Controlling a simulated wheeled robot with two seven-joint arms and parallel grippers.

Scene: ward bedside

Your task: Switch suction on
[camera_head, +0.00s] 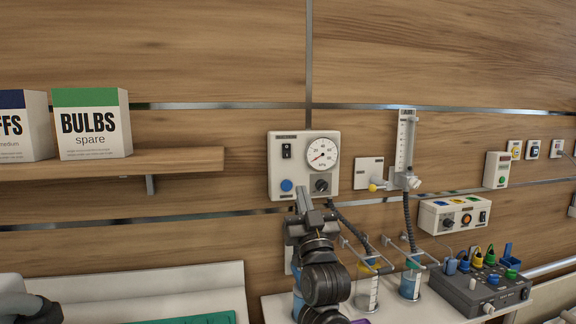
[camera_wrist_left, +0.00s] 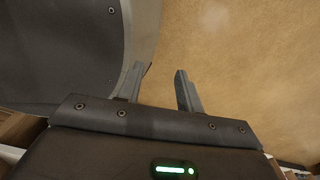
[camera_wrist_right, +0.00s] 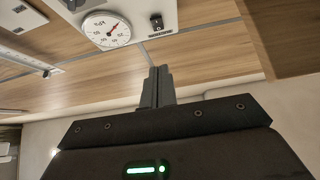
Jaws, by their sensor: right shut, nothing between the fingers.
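The suction unit (camera_head: 275,175) is a white wall box with a round gauge (camera_head: 322,154), a black rocker switch (camera_head: 287,151), a blue button (camera_head: 287,186) and a black knob (camera_head: 321,185). My right gripper (camera_head: 303,194) is shut and empty, in front of the unit's lower part, between button and knob. I cannot tell if it touches. In the right wrist view the unit appears turned over, its switch (camera_wrist_right: 157,22) and gauge (camera_wrist_right: 107,31) beyond the shut fingertips (camera_wrist_right: 158,72). My left gripper (camera_wrist_left: 162,80) is open and empty, away from the unit.
A shelf (camera_head: 180,162) at left holds a BULBS box (camera_head: 92,135). Right of the unit are a flowmeter (camera_head: 404,145) and a control box (camera_head: 455,215). Canisters (camera_head: 366,293) and a grey device (camera_head: 480,289) stand below. A green tray (camera_head: 200,319) lies lower left.

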